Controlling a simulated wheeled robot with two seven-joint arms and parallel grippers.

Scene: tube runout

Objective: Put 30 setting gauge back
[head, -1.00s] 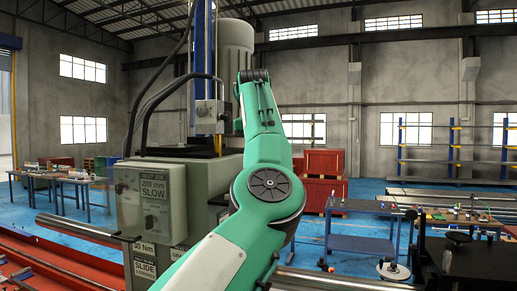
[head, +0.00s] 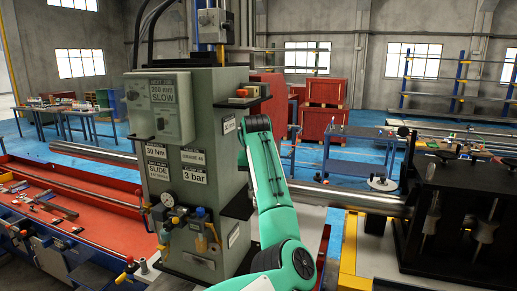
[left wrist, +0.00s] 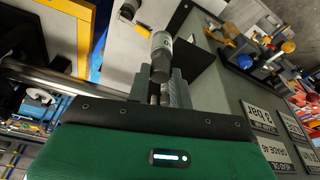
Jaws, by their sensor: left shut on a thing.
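In the left wrist view my left gripper (left wrist: 160,88) is shut on a grey, round-bodied gauge (left wrist: 161,52) with a pale label band. The gauge sticks out beyond the jaws, and its number cannot be read. A black shelf plate (left wrist: 198,68) on the machine's side lies close beyond it; I cannot tell whether they touch. In the head view my green left arm rises beside the grey machine column (head: 215,160), but its gripper is hidden. Two black side shelves show there, an upper one (head: 243,102) and a lower one (head: 238,204). My right gripper is not in view.
Valves and a pressure gauge (head: 167,201) stick out from the column's front. A long steel tube (head: 340,194) runs right to a black fixture (head: 450,215). A red bench (head: 95,220) with tools lies left. A blue cart (head: 362,150) stands behind.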

